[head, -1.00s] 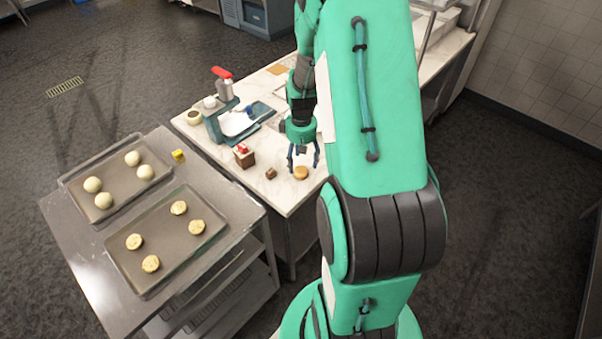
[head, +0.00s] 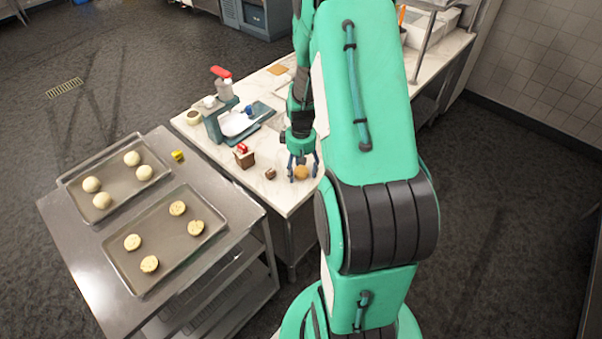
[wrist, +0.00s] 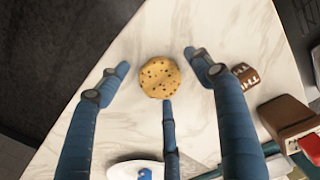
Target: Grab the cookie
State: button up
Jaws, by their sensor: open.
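The cookie (wrist: 160,77) is round and golden with dark chips. It lies flat on the white marble counter, near the counter's corner. In the head view the cookie (head: 302,172) sits just at my gripper's fingertips. My gripper (head: 303,174) is open and points down over the counter. In the wrist view its blue fingers (wrist: 160,80) are spread around the cookie, two above on either side and one below. The lower finger's tip is at the cookie's edge; I cannot tell whether it touches.
A small brown block (wrist: 245,75) and a brown cake-like piece with a red top (wrist: 288,120) are right of the cookie. A teal scale-like device (head: 213,125) stands farther back. A steel cart with two trays (head: 165,235) of dough rounds and cookies is at left.

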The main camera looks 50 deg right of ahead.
aim_at(301, 170)
jog(key=shift+c, duration=0.2)
jog(key=c, duration=1.2)
jog(key=shift+r, duration=0.9)
notch_tip(301, 170, up, 2)
jog(key=shift+s+p, duration=0.1)
jog(key=shift+p, duration=0.3)
jog(key=s+a+r+p, duration=0.1)
jog(key=s+a, duration=0.8)
jog(key=s, duration=0.3)
jog(key=shift+s+a, duration=0.3)
jog(key=shift+a, duration=0.05)
jog(key=shift+r, duration=0.1)
